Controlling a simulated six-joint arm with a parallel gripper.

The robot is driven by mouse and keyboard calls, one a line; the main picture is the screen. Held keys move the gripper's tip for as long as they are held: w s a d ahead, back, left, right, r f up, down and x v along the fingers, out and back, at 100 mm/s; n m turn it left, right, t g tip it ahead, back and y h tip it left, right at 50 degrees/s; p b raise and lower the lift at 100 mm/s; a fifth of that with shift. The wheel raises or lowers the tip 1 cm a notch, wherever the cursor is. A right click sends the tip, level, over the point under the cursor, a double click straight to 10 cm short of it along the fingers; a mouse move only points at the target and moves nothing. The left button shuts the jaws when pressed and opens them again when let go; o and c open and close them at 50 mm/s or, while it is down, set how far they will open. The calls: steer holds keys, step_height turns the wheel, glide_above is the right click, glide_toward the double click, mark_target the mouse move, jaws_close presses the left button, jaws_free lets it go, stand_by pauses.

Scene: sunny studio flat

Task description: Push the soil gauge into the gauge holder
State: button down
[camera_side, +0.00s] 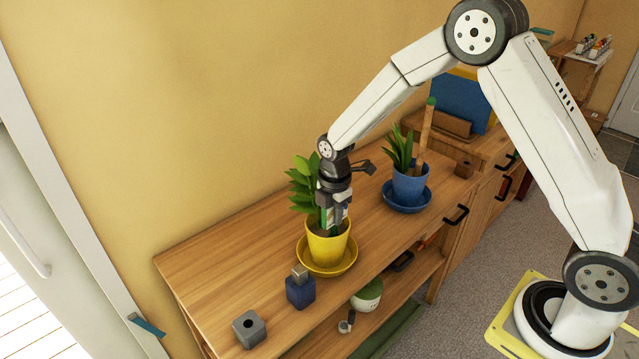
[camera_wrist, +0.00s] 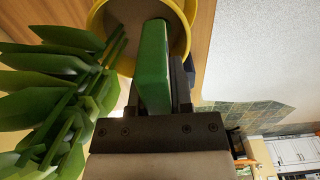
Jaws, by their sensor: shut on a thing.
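The soil gauge, a flat green piece (camera_wrist: 153,65), is between my gripper's dark fingers (camera_wrist: 165,85) in the wrist view. My gripper (camera_side: 335,222) is shut on it, pointing down over the yellow pot (camera_side: 327,247). The gauge's far end lies over the pot's soil; I cannot tell whether it is in the soil. In the side view the gauge is mostly hidden by the gripper and leaves. The gauge holder appears to be the grey block with a round dark hole (camera_side: 249,328), at the shelf's near left end, apart from my gripper.
Leafy stems (camera_wrist: 55,90) rise beside my gripper. The yellow pot stands in a yellow saucer (camera_side: 345,265). A dark blue bottle (camera_side: 300,292) stands between it and the grey block. A blue pot (camera_side: 409,185) with a plant is to the right. The wooden top (camera_side: 215,265) is clear at left.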

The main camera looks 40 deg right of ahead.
steer(key=shift+r, duration=0.2)
steer(key=shift+r, duration=3.35)
steer(key=shift+r, duration=0.15)
steer(key=shift+r, duration=0.2)
step_height(320, 180, up, 5)
steer(key=shift+f, duration=0.15)
steer(key=s+a, duration=0.3)
steer(key=a, duration=2.4)
steer(key=shift+w+f, duration=0.1)
steer(key=shift+f, duration=2.8)
